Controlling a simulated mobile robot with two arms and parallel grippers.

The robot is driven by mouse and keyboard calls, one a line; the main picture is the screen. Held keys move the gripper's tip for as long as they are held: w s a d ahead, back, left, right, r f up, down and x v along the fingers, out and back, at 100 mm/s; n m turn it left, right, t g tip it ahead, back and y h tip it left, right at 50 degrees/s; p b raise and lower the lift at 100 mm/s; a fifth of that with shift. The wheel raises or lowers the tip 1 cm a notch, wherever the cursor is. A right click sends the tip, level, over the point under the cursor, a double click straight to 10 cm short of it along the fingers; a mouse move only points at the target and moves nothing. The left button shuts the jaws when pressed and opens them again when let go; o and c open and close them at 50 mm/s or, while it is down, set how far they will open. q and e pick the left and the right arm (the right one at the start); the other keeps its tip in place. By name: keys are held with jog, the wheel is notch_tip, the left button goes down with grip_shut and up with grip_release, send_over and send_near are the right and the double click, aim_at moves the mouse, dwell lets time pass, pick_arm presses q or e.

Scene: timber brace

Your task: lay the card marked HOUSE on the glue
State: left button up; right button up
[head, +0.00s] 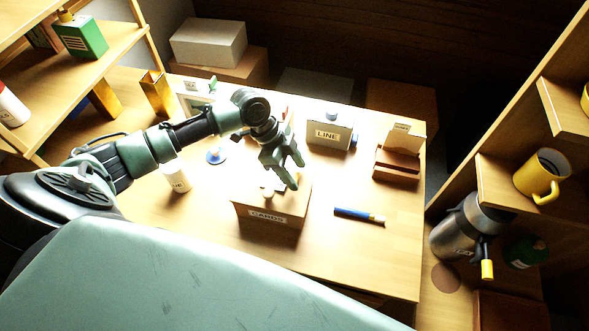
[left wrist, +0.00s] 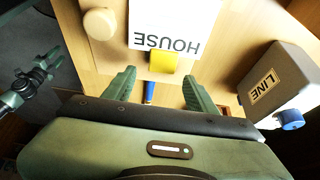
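The HOUSE card (left wrist: 175,20) is white with black letters, upside down in the left wrist view. A yellow tab (left wrist: 163,62) shows at its near edge. In the head view I cannot pick the card out. My left gripper (head: 293,174) hangs over the wooden box marked CARDS (head: 268,217). Its fingers (left wrist: 158,88) are spread and empty, with the tab ahead of the gap between them. I cannot make out the glue.
A box marked LINE (head: 328,134) stands behind the gripper. A blue pen (head: 359,216) lies right of the CARDS box. A white jar (head: 176,177) stands at left, a wooden holder (head: 397,165) at back right. The table's front right is clear.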

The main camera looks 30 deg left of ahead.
pick_arm(q)
jog(key=shift+a+r, duration=0.25)
jog(key=shift+r, duration=0.2)
jog(key=b+v, duration=0.1)
jog(key=v, duration=0.4)
jog(key=shift+a+r+b, duration=0.15)
jog(key=shift+r+b, duration=0.05)
jog(key=shift+b, duration=0.15)
jog(key=shift+s+a+r, duration=0.1)
jog(key=shift+a+r, duration=0.1)
jog(key=shift+r, duration=0.45)
